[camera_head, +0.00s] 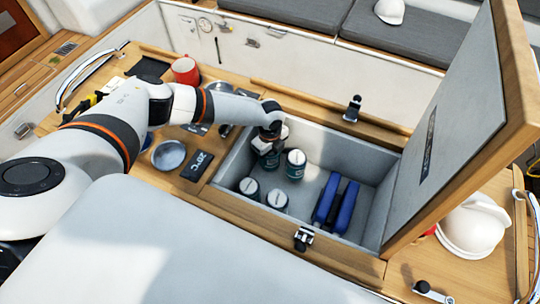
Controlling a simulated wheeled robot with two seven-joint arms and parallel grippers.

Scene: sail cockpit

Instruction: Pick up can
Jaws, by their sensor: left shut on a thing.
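Several dark teal cans with pale tops stand in an open, light-lined locker (385,190). One can (296,164) stands in the middle, and two more, a can (249,188) and another can (277,199), stand near the front left. My left gripper (268,147) reaches down into the locker's back left part. It is shut on a can (270,161), which is partly hidden under the gripper. I cannot tell whether this can is clear of the locker floor. My right gripper is not in view.
Blue objects (335,204) stand in the locker right of the cans. The raised lid (468,120) blocks the right side. A red mug (186,70), a round metal dish (168,155) and a dark display (197,166) sit on the wooden top at left. A white helmet (473,226) lies right.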

